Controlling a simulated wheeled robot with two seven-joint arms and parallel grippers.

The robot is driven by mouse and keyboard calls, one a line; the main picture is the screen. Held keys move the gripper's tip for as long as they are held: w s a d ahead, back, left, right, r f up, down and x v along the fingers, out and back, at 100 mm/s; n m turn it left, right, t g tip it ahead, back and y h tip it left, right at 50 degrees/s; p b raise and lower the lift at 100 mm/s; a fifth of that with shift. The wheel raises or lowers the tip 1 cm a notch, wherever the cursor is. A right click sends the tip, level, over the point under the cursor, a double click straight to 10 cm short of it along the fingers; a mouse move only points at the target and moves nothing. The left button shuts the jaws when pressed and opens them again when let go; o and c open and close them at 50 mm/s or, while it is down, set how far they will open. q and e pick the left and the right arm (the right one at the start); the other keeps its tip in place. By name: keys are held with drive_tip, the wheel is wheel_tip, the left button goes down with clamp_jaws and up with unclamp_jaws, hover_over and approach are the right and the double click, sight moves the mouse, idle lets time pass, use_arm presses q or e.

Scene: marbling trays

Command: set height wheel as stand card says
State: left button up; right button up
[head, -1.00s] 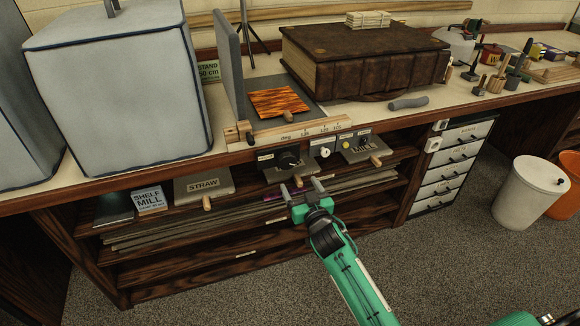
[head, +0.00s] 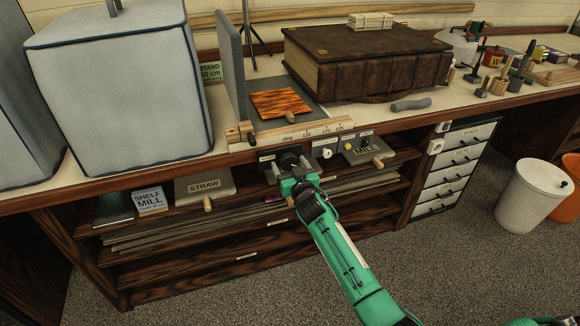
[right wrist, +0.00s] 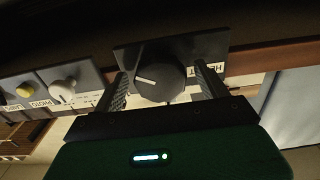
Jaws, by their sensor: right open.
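The height wheel is a round black knob (right wrist: 160,80) with a white pointer line on a dark plate (right wrist: 208,46), under the bench's front edge. In the right wrist view the pointer points left. The wheel also shows in the head view (head: 288,160), partly behind my gripper. My right gripper (head: 297,173) is open, with one finger on each side of the wheel. In the right wrist view (right wrist: 160,72) dark gaps show between wheel and fingers. The green stand card (head: 210,73) stands behind the grey covered box, which cuts off part of its text; "STAND" and "cm" are readable.
A white knob (head: 327,154) and a yellow knob sit on plates beside the wheel. A ruler strip (head: 305,133) runs along the bench edge above. The shelf below holds boards marked STRAW (head: 204,186) and MILL (head: 366,151). A large brown book (head: 365,62) lies on the bench.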

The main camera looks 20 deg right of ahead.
drive_tip(key=shift+c, duration=0.3)
drive_tip(key=c, duration=0.9)
drive_tip(key=shift+c, duration=0.2)
drive_tip(key=shift+n, duration=0.3)
